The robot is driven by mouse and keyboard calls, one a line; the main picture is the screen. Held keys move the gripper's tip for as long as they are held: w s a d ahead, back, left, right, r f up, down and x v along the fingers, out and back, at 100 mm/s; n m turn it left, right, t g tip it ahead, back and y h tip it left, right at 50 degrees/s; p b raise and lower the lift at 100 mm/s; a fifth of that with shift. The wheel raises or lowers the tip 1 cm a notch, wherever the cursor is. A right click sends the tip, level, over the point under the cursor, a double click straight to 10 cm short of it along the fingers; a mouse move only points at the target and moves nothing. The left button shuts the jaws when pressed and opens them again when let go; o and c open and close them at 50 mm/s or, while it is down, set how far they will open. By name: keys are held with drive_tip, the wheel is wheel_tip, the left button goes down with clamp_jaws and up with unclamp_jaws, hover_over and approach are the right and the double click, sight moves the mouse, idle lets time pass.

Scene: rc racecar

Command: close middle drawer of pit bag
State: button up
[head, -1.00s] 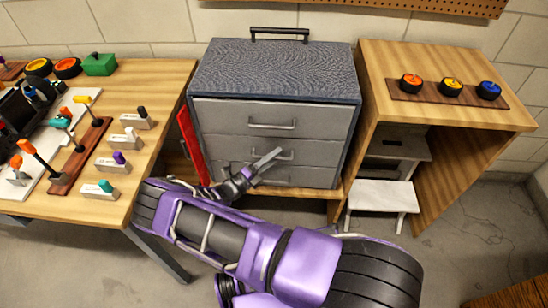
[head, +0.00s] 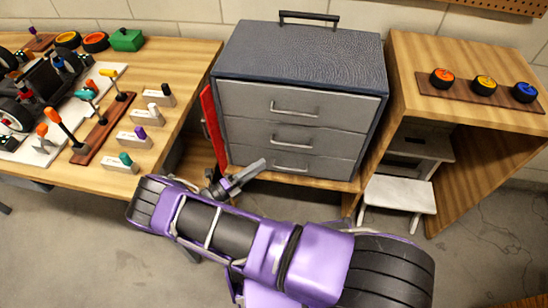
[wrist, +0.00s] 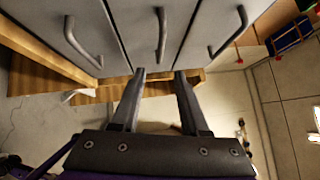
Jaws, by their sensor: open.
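The pit bag (head: 300,55) is a blue-grey box with three grey drawers, standing on a low wooden shelf. Its middle drawer (head: 255,131) looks flush with the drawers above and below. The middle drawer's bar handle (head: 295,141) shows clear of my gripper; in the wrist view the handle (wrist: 161,36) is ahead of the fingers. My gripper (head: 258,166) is open and empty, in front of the lower left part of the pit bag. In the wrist view the two fingers (wrist: 160,76) are apart with nothing between them.
A wooden workbench (head: 185,80) with a car, tools and labelled blocks stands at left. A red panel (head: 214,128) is beside the pit bag's left side. At right are a wooden stand (head: 420,55) with coloured wheels and a white step stool (head: 400,193). Floor in front is open.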

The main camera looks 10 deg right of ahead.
drive_tip(key=shift+v, duration=1.7)
